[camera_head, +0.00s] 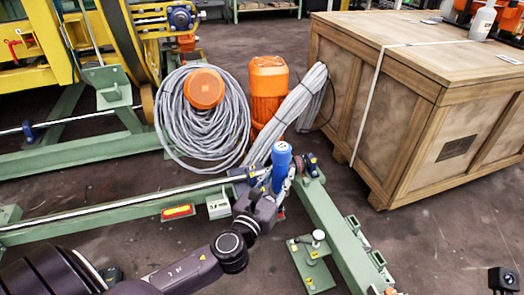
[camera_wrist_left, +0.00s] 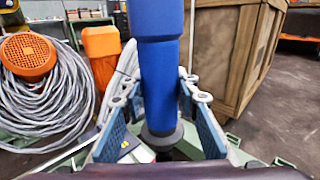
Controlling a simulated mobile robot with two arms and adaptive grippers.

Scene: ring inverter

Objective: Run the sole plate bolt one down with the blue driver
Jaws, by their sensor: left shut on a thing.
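The blue driver (camera_head: 281,160) stands roughly upright in my left gripper (camera_head: 276,190), above the green frame. In the left wrist view, the blue driver (camera_wrist_left: 160,80) rises between the two fingers of my left gripper (camera_wrist_left: 158,115), which is shut on it. Its dark lower end points down, and its tip is hidden. A small green plate (camera_head: 322,277) lies to the right of and below the gripper in the head view, with a white-topped knob standing on it. I cannot make out which part is sole plate bolt one.
A grey cable coil (camera_head: 175,125) and orange motors (camera_head: 268,80) stand behind the gripper. A large wooden crate (camera_head: 420,130) stands at the right.

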